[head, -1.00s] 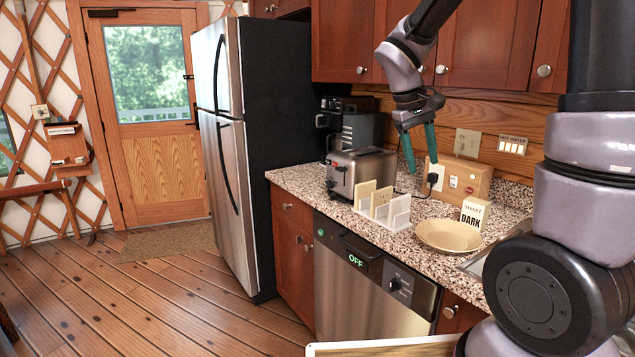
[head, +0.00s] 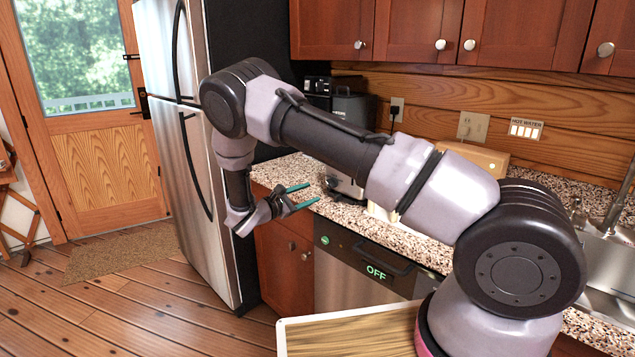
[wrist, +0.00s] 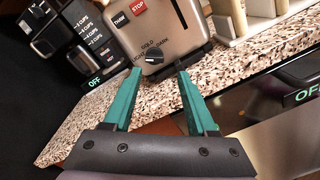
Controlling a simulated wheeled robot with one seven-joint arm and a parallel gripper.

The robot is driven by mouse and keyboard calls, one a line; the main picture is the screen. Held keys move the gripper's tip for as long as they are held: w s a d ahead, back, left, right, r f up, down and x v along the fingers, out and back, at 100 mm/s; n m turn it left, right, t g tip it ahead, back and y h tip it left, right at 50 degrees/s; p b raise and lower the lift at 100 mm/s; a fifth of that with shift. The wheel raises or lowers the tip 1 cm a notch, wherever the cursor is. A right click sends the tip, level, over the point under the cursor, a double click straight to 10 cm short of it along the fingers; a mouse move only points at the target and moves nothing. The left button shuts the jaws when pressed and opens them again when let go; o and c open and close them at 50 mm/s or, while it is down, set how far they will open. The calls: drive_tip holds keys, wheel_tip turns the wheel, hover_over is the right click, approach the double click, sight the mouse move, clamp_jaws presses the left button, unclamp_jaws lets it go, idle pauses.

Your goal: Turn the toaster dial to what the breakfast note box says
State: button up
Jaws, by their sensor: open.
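The toaster (wrist: 178,28) is a silver box on the speckled counter. In the head view my arm partly covers it (head: 345,187). Its black dial (wrist: 153,58) is low on the front face, with words around it, of which GOLD and DARK can be made out. I cannot tell surely which word the dial points to. My gripper (wrist: 159,74) has two teal fingers, spread and empty, just in front of and below the dial, apart from it. In the head view my gripper (head: 312,194) is at the counter's front edge, left of the toaster. The note box is hidden behind my arm.
A dark coffee maker (wrist: 62,32) stands beside the toaster. A pale slotted rack (wrist: 245,18) is on its other side. The dishwasher (head: 365,269) showing OFF is below the counter, and the fridge (head: 175,130) is at left.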

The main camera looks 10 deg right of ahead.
sight(329, 185)
drive_tip(key=shift+n+t, duration=0.3)
drive_tip(key=x, duration=0.7)
drive_tip(key=w+f+x, duration=0.1)
drive_tip(key=x, duration=0.2)
drive_tip(key=shift+w+a, duration=0.15)
drive_tip(key=shift+a, duration=0.1)
clamp_jaws()
